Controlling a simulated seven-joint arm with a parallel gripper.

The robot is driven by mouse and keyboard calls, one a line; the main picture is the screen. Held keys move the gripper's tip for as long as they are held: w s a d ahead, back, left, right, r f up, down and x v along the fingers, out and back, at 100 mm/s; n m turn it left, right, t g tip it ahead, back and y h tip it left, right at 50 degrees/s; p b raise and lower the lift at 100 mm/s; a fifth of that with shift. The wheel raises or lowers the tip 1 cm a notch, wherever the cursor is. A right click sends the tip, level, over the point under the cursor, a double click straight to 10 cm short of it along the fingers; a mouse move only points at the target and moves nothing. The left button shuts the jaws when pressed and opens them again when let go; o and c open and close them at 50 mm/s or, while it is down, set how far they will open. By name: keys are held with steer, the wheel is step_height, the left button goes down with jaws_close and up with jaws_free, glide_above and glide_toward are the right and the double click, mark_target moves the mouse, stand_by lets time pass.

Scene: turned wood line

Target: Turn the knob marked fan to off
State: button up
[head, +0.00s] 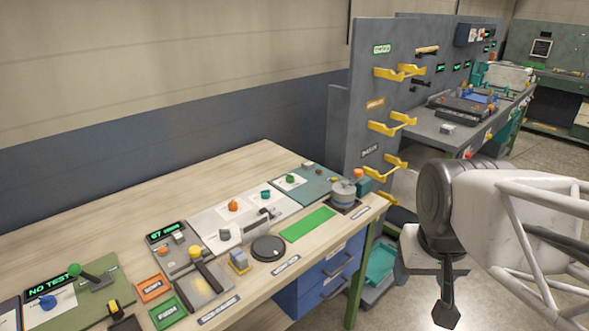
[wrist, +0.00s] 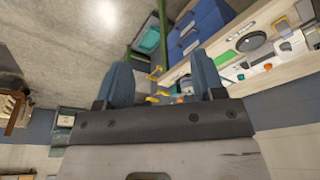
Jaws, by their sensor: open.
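Several small knobs stand on panels on the wooden bench: an orange knob (head: 233,205) and a teal knob (head: 265,194) on a white panel, a green knob (head: 290,179) on a teal panel, and a blue knob (head: 47,301) at the far left. Their markings are too small to read, so I cannot tell which is marked fan. My gripper (wrist: 162,78) is open and empty, with its two blue-grey fingers apart in the wrist view. In the head view my arm is at the right, beyond the bench's right end, away from the knobs.
The bench (head: 130,225) also bears a black round dial (head: 268,248), a green mat (head: 307,225), a lever (head: 95,278) and orange and green trays. A grey partition with yellow hooks (head: 392,128) stands at its far right end. Blue drawers (head: 325,277) are below.

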steer(key=w+a+r, duration=0.2)
steer(key=w+r, duration=0.1)
steer(key=w, duration=0.7)
steer(key=w+a+r, duration=0.1)
steer(key=w+r, duration=0.1)
steer(key=w, duration=0.7)
steer(key=m+g, duration=0.3)
glide_above(290, 175)
steer(key=f, duration=2.1)
steer(key=shift+d+f, duration=0.2)
steer(key=shift+f, duration=0.2)
steer(key=shift+w+a+f, duration=0.2)
steer(key=shift+f, duration=0.15)
steer(key=shift+f, duration=3.75)
steer(key=c, duration=0.9)
